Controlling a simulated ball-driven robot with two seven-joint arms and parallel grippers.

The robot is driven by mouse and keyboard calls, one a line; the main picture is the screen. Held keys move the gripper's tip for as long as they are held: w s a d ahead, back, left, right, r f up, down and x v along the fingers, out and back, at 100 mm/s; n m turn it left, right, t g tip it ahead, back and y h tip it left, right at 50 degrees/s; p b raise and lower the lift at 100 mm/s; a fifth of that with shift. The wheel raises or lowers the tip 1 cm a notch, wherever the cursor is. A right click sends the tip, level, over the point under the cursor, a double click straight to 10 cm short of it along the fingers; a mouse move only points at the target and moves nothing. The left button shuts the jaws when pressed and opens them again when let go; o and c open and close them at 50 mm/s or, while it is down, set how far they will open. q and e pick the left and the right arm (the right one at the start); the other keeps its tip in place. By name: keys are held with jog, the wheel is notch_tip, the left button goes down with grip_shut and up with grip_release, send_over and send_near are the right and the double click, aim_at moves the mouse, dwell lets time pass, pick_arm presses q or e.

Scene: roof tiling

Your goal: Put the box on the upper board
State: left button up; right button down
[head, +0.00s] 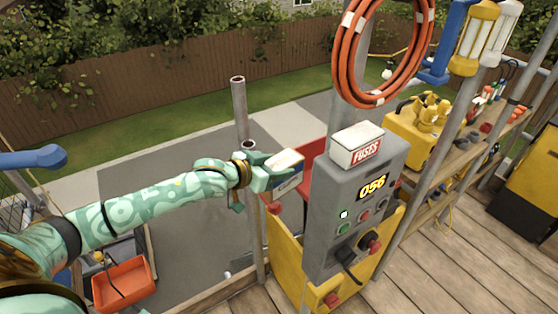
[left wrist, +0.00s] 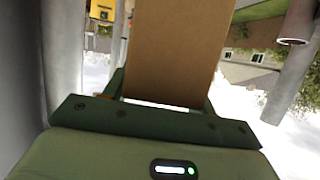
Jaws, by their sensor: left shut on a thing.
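A small box (head: 288,172) with a pale top and a darker, partly blue side is in my left gripper (head: 270,176), held in the air left of the grey control cabinet. In the left wrist view, its plain brown face (left wrist: 178,50) stands between the fingers. My left gripper is shut on it. The upper board (head: 464,154) is a wooden plank at the right, bearing a yellow machine and small tools. The held box is well apart from it. My right gripper is not in view.
A grey control cabinet (head: 330,205) with knobs and a "056" display stands just right of the gripper, with a white FUSES box (head: 357,147) on top. Scaffold poles (head: 240,110) rise nearby. An orange hose coil (head: 341,60) hangs above. An orange tray (head: 124,286) is lower left.

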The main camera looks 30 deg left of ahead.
pick_arm(q)
jog(key=s+d+n+y, duration=0.2)
jog(key=s+d, duration=0.1)
jog(key=s, duration=0.6)
jog(key=s+d+n+t+y, duration=0.1)
jog(key=s+d+n+y, duration=0.1)
jog(key=s, duration=0.8)
jog(key=shift+s+d+r+n+y, duration=0.2)
jog(key=shift+d+r+n+y, duration=0.15)
jog(key=shift+d+y, duration=0.45)
